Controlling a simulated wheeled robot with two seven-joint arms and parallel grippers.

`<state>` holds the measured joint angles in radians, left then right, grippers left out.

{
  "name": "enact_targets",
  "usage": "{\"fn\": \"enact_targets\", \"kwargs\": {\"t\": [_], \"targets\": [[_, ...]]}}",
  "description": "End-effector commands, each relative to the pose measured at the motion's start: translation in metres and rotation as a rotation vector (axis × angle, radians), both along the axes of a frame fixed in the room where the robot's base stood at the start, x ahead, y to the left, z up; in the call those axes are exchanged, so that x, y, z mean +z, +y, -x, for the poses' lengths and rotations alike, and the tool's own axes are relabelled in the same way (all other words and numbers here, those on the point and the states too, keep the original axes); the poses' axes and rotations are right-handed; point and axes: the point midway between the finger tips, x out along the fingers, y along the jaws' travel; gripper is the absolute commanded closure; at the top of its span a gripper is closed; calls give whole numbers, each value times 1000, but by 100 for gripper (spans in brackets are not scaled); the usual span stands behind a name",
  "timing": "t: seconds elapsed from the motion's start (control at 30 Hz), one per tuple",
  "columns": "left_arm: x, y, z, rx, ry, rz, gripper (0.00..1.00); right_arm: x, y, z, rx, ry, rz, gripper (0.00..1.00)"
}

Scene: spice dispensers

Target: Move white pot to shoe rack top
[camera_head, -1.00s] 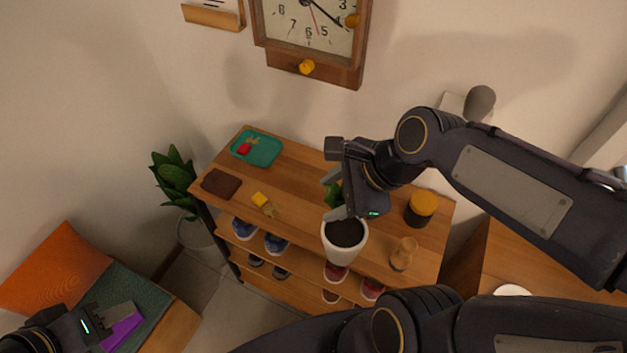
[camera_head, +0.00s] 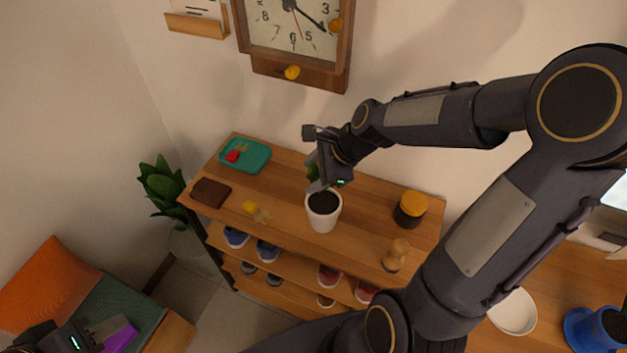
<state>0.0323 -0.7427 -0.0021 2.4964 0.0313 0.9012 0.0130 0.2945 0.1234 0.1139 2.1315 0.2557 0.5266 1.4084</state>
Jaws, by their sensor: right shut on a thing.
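The white pot (camera_head: 323,217) with dark soil and a green plant is at the middle of the shoe rack top (camera_head: 365,208). It looks upright; I cannot tell whether its base touches the wood. My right gripper (camera_head: 316,180) is shut at the pot's back left side, on the pot's rim or plant, and hides most of the leaves. My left gripper (camera_head: 112,332) is at the bottom left, over the bench by a purple object (camera_head: 120,340); its fingers are partly cut off, and I cannot tell whether it is open.
On the rack top are a teal tray (camera_head: 262,167), a brown wallet-like item (camera_head: 211,193), keys with a yellow tag (camera_head: 251,207), a yellow-lidded jar (camera_head: 411,209) and a wooden figure (camera_head: 396,255). Shoes fill the shelves below. A white bowl (camera_head: 512,313) is at the right.

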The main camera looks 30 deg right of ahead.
Motion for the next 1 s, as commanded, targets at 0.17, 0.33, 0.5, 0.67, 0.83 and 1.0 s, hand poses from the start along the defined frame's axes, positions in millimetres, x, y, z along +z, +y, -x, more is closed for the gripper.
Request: {"fn": "enact_targets", "kwargs": {"t": [0.17,0.33,0.5,0.67,0.83,1.0], "targets": [[-1,0,0,0,0,0,64,-16,-2,-7,-2,3,-3,100],[-1,0,0,0,0,0,64,-35,-2,-6,-2,2,-2,100],[-1,0,0,0,0,0,64,-37,-2,-7,-1,-2,-1,100],[-2,0,0,0,0,0,64,-38,-2,-6,0,-1,-1,100],[-4,0,0,0,0,0,64,-42,-2,-6,0,0,-1,46],[-4,0,0,0,0,0,64,-42,-2,-6,1,1,-1,29]]}}
